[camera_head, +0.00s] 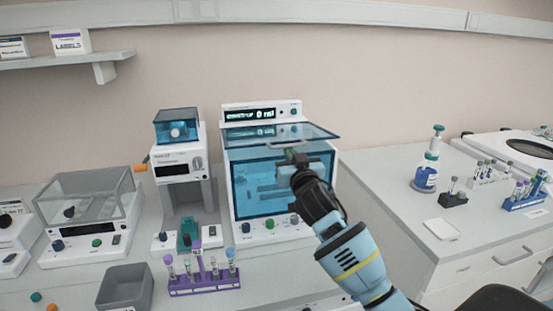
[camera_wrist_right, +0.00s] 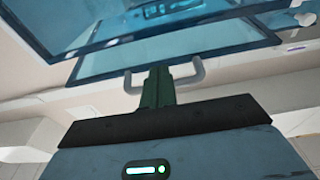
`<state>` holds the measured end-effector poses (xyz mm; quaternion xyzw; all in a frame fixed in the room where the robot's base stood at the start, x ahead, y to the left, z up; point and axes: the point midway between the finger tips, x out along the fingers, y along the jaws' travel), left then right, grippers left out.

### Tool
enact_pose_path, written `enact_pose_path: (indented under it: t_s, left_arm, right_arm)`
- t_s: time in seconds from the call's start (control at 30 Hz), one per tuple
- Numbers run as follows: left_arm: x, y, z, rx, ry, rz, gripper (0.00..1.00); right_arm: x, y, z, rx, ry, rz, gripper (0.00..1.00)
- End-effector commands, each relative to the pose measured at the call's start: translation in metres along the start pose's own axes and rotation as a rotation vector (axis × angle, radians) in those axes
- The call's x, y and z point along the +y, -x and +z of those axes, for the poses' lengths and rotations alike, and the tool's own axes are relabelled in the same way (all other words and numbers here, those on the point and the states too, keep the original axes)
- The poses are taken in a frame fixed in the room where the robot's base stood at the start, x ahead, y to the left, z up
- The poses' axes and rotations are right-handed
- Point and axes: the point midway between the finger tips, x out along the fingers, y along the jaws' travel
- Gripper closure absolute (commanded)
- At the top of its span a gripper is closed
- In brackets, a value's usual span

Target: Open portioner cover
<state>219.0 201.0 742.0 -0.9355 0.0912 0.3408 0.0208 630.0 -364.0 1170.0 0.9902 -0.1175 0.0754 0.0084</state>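The portioner (camera_head: 234,196) is a white machine with a lit display reading 0 ml and blue see-through walls. Its blue see-through cover (camera_head: 262,131) stands out at the top, tilted, with its front edge apart from the body. The cover also shows in the wrist view (camera_wrist_right: 110,62). A pale U-shaped handle (camera_wrist_right: 193,77) is on the cover's front edge. My right gripper (camera_head: 294,156) is at this handle; its green fingers (camera_wrist_right: 158,86) are together across the handle bar and look shut on it. My left gripper is in neither view.
A purple rack (camera_head: 205,287) with several tubes and a grey bin (camera_head: 125,287) stand in front. A white device with a blue top (camera_head: 178,165) stands left of the portioner.

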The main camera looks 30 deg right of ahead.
Motion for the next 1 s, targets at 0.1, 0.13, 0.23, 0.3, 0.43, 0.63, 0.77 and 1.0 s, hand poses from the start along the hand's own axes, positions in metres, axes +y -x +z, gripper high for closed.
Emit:
enact_pose_path:
  t_s: [0.1, 0.13, 0.23, 0.3, 0.43, 0.63, 0.77, 1.0]
  left_arm:
    - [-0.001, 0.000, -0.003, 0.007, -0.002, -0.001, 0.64]
    - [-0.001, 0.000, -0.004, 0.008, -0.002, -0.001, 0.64]
    - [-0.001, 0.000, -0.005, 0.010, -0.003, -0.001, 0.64]
    - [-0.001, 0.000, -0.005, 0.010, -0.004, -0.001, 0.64]
    - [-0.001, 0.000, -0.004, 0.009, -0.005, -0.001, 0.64]
    - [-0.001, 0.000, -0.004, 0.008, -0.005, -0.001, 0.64]
    - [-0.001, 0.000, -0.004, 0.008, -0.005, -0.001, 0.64]
    - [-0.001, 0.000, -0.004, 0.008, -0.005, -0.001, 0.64]
  right_arm:
    - [0.000, -0.001, -0.010, 0.003, 0.000, 0.000, 1.00]
    - [0.000, -0.002, -0.011, 0.003, 0.000, 0.000, 1.00]
    - [0.000, -0.002, -0.015, 0.003, 0.000, -0.001, 1.00]
    - [0.000, -0.002, -0.015, 0.002, 0.001, -0.001, 1.00]
    - [0.000, -0.002, -0.014, 0.001, 0.001, -0.001, 1.00]
    - [0.000, -0.003, -0.015, 0.001, 0.001, -0.001, 1.00]
    - [0.000, -0.007, -0.022, 0.002, 0.001, -0.001, 1.00]
    - [0.000, -0.016, -0.036, 0.001, 0.001, 0.000, 1.00]
